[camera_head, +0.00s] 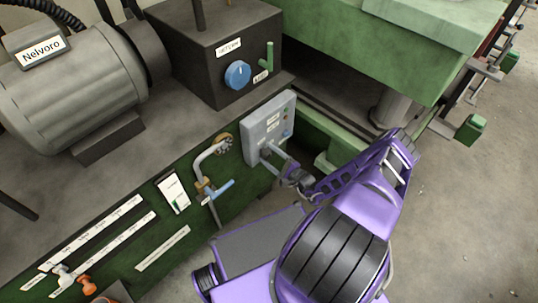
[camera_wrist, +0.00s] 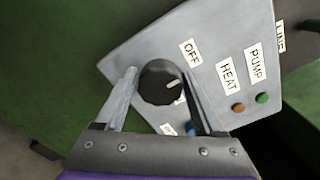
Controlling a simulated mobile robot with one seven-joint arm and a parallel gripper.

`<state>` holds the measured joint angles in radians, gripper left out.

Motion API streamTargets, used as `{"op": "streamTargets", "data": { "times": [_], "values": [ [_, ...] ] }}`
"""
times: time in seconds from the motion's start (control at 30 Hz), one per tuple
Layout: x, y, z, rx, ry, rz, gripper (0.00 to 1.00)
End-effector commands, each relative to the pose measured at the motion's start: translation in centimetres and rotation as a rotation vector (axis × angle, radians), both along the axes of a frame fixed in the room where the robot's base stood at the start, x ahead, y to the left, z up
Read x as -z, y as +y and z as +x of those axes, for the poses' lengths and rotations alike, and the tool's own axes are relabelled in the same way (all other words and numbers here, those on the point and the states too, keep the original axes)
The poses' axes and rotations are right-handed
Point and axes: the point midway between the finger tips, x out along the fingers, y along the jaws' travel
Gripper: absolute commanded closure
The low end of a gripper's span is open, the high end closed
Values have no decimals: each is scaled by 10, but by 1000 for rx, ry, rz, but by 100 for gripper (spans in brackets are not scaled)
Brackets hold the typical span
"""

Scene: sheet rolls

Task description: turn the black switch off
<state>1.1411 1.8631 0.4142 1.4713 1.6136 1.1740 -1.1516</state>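The black switch (camera_wrist: 160,82) is a round knob with a short white pointer mark, on a grey panel (camera_head: 262,120). In the wrist view the mark points right and slightly up, between the OFF label (camera_wrist: 190,52) above and a partly hidden label (camera_wrist: 167,129) below. My gripper (camera_wrist: 158,70) has one finger on each side of the knob, with a small gap on the left; whether the right finger touches it I cannot tell.
HEAT (camera_wrist: 227,77) and PUMP (camera_wrist: 256,64) labels sit by a brown button (camera_wrist: 238,107) and a green button (camera_wrist: 262,98). A bent pipe with a blue-handled valve (camera_head: 219,189) is left of my gripper. A dark box with a blue knob (camera_head: 237,75) stands behind.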

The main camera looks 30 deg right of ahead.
Motion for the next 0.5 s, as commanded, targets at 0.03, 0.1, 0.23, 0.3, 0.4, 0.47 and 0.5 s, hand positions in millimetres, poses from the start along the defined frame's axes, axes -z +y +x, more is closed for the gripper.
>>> {"op": "streamTargets", "data": {
  "times": [0.03, 0.1, 0.23, 0.3, 0.4, 0.47, 0.5],
  "values": [
    [0, 0, 0, 0, 0, 0, 18],
    [0, 0, 0, 0, 0, 1, 8],
    [0, 0, 0, 1, 0, 1, 8],
    [0, 0, 0, 1, 0, 1, 8],
    [0, -1, -1, 1, 0, 2, 8],
    [0, -2, -4, 1, 0, 1, 8],
    [-1, -3, -7, 1, 0, 1, 8]
  ]
}}
